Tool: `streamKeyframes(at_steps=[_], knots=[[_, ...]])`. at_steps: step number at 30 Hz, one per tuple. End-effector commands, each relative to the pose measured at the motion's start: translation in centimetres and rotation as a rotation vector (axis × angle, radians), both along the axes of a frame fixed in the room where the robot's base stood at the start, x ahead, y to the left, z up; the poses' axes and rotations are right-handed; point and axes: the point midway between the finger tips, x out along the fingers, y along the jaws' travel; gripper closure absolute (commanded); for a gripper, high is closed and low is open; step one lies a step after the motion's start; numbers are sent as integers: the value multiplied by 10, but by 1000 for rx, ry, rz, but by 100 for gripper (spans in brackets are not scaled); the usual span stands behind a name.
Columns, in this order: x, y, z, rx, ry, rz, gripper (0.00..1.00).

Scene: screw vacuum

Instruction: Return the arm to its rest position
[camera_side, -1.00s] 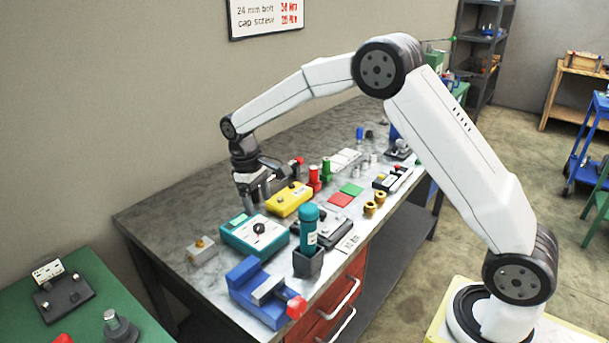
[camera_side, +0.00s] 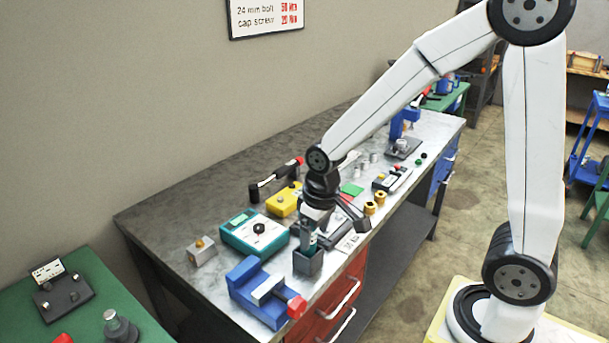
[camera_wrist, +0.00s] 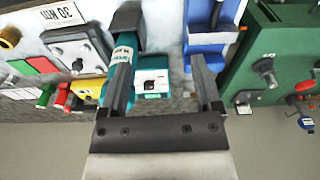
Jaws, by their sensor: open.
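My gripper (camera_side: 334,226) is low over the front part of the grey bench, at the dark square holder (camera_side: 308,262). Its jaws are apart. In the wrist view my gripper (camera_wrist: 160,62) shows two spread fingers with a gap between them. A teal cylindrical tool (camera_wrist: 122,52) with a white label stands in the dark holder (camera_wrist: 128,20), close beside or behind the left finger. I cannot tell whether they touch. In the side view my gripper hides most of the tool.
A blue vise (camera_side: 255,290) and a teal box (camera_side: 252,236) stand close to the holder. A yellow box (camera_side: 284,200), a dark bar with a red end (camera_side: 275,180) and several small parts lie farther back. A green table (camera_side: 75,318) is at left.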

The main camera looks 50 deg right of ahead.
Motion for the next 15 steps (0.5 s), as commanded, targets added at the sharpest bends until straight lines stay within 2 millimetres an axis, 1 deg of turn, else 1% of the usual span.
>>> streamKeyframes(at_steps=[1, 3, 7, 10, 15], knots=[[-11, -1, -1, 1, -20, -8, 18], [-24, -2, -4, 3, -49, -16, 18], [-43, -3, -8, 4, -90, -30, 18], [-52, -4, -10, 6, -112, -37, 18], [-58, -4, -12, 6, -124, -41, 18]])
